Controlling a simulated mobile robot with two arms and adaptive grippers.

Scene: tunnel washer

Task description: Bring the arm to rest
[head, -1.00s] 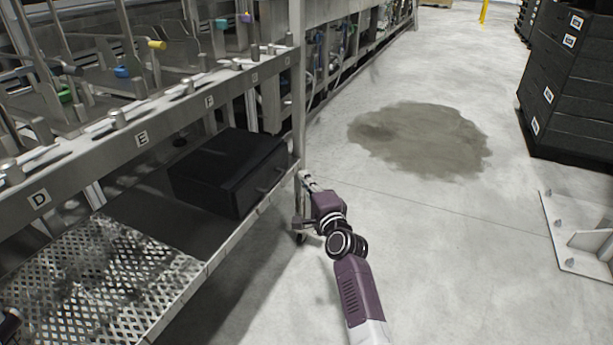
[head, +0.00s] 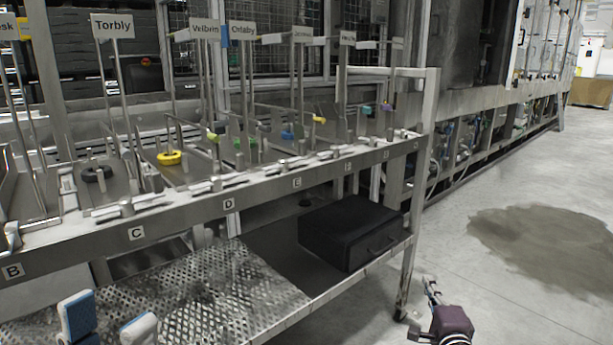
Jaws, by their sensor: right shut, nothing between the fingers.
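My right gripper (head: 430,288) is at the bottom right, in front of the rack's right-hand leg and above the floor. It is shut and empty, on the purple end of my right arm. My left gripper (head: 108,322) is at the bottom left edge, in front of the perforated lower shelf. Its two light fingertips with blue pads are apart with nothing seen between them. The rest of that gripper is cut off by the frame.
The metal rack (head: 258,192) runs along the left, with lettered slots and name signs above. A black case (head: 345,235) sits on its lower shelf (head: 215,290). A wet patch (head: 545,245) marks the open floor at right.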

